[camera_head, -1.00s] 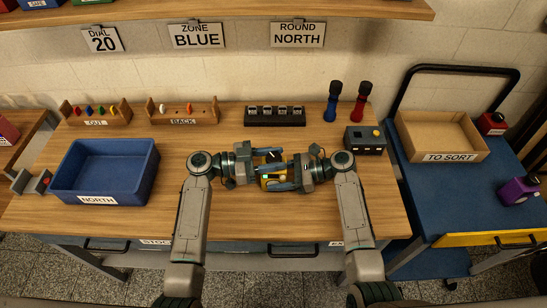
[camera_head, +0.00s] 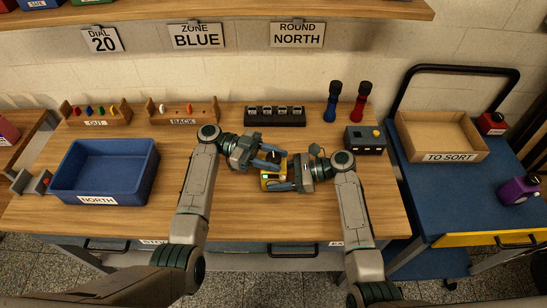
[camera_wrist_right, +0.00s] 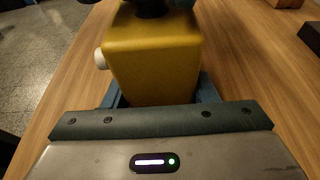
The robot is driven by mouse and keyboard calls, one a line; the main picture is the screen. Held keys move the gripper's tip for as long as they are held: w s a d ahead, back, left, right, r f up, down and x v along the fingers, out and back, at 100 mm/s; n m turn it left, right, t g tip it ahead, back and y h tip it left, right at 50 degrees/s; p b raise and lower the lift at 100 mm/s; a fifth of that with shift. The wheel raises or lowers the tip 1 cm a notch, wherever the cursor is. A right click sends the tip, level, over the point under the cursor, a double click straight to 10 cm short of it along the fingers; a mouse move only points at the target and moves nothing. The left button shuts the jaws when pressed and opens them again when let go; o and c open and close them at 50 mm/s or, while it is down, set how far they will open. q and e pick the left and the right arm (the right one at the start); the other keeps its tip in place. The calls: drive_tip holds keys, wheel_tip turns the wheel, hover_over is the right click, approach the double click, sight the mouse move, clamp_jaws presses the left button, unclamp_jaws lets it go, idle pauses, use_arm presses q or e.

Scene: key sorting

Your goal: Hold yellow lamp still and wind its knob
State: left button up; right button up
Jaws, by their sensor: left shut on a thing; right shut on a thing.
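The yellow lamp (camera_head: 269,184) stands on the wooden table between my two arms, and its yellow body fills the top of the right wrist view (camera_wrist_right: 155,55). My right gripper (camera_head: 278,180) is shut on the lamp's body from the right, with blue fingers along its sides. A dark knob (camera_wrist_right: 150,8) sits on the lamp's top. My left gripper (camera_head: 273,157) is shut at this knob from the upper left, at a slant; its fingers mostly hide the knob in the head view. A small white round part (camera_wrist_right: 100,58) sticks out of the lamp's side.
A blue NORTH bin (camera_head: 150,170) stands at the left. A dark box with a yellow button (camera_head: 362,146) and blue (camera_head: 331,108) and red (camera_head: 361,104) torches are at the right rear. A black rack (camera_head: 275,122) and OUT and BACK racks line the back.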

idle(0.4)
use_arm(q)
drive_tip(key=o, duration=1)
drive_tip(key=v, duration=1.2)
drive_tip(key=shift+w, duration=0.1)
